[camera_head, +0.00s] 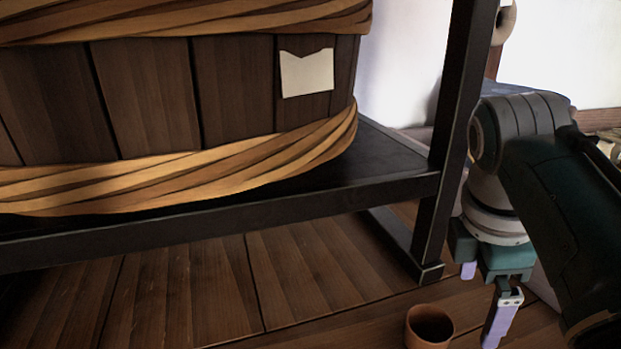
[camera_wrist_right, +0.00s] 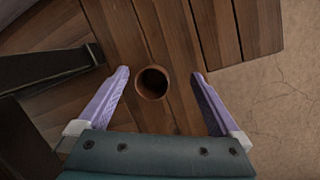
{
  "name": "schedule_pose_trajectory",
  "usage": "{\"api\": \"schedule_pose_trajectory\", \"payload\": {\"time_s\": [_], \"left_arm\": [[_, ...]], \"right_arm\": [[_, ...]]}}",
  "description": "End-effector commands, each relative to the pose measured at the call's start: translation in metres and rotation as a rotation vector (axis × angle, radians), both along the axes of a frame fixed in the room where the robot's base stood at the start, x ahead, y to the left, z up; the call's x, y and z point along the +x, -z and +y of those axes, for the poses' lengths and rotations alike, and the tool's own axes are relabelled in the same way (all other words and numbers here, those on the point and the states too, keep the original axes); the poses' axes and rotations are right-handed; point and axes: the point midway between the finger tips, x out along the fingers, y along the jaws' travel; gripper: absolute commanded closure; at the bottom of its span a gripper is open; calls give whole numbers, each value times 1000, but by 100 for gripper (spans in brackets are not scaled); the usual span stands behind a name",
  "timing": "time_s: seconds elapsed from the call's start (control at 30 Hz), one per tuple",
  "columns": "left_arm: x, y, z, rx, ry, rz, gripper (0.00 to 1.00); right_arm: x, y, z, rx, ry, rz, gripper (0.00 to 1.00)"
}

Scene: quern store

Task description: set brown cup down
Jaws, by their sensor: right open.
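The brown cup (camera_head: 428,329) stands upright on wooden boards at the bottom of the head view, cut off by the lower edge. Its dark, empty-looking mouth faces up. My right gripper (camera_head: 484,298) is open, with pale purple fingers pointing down, to the right of the cup in the head view. In the right wrist view, the cup (camera_wrist_right: 152,85) appears between the spread fingertips (camera_wrist_right: 160,73), beyond them and apart from both. My left gripper is not in view.
A dark metal rack (camera_head: 395,195) holds a large wooden tub (camera_head: 150,95) with woven bands and a pale tag (camera_head: 307,73). The rack's post stands close left of my right arm. Boards (camera_wrist_right: 215,30) end at a cracked pale floor (camera_wrist_right: 275,100).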

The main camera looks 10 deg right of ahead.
Motion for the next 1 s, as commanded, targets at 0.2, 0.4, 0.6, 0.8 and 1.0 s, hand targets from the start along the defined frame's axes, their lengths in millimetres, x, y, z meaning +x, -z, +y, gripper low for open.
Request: {"api": "schedule_pose_trajectory", "payload": {"time_s": [0.2, 0.4, 0.6, 0.8, 1.0], "left_arm": [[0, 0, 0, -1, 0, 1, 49], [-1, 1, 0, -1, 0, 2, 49], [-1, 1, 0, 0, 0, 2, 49], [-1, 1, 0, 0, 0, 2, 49], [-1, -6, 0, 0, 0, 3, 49]], "right_arm": [[-75, 15, -7, 41, 514, -285, 0], [-138, 7, 49, 280, 814, -360, 0], [-171, -4, 84, 417, 959, -320, 0], [-173, -5, 86, 428, 976, -317, 0], [-173, -12, 86, 426, 976, -317, 0]]}}
